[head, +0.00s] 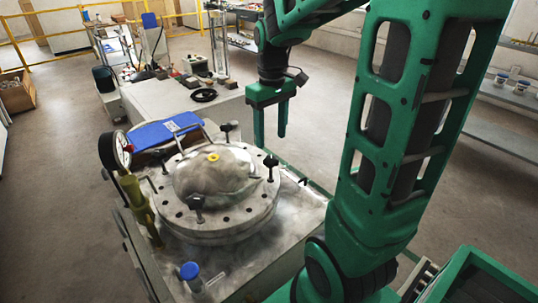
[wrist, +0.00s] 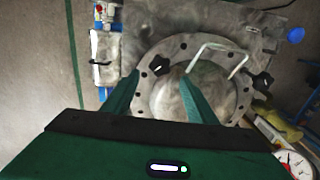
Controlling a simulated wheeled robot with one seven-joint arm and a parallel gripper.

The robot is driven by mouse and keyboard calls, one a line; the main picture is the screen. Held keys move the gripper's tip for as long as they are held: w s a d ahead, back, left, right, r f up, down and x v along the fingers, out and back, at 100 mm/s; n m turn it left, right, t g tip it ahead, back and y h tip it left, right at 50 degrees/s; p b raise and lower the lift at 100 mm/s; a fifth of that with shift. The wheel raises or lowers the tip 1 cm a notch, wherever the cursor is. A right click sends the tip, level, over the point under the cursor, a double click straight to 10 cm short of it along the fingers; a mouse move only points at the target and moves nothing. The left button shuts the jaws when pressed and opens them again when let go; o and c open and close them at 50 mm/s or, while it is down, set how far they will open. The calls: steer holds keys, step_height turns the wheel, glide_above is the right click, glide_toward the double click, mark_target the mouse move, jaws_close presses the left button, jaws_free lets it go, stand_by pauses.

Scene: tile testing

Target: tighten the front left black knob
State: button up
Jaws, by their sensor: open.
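The front left black knob (head: 197,206) stands on the flange at the front of the round metal lid (head: 215,175). In the wrist view I take the black knob at the right of the flange (wrist: 262,80) to be the same one. Other black knobs stand at the right (head: 271,166) and back (head: 228,130) of the flange. My gripper (head: 270,136) is open and empty, pointing down above and behind the lid's right side, well apart from the front left knob. In the wrist view my gripper (wrist: 160,78) has its fingers apart over the lid's edge.
A pressure gauge (head: 122,150) on a yellowish-green fitting stands left of the lid. A blue-capped knob (head: 190,271) is at the front. A bent pale rod (wrist: 215,47) crosses the lid in the wrist view. The floor to the left is clear.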

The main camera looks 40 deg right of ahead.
mark_target(271, 158)
step_height(271, 158, down, 8)
steer(key=shift+r, duration=0.1)
stand_by(0.4)
steer(key=c, duration=1.1)
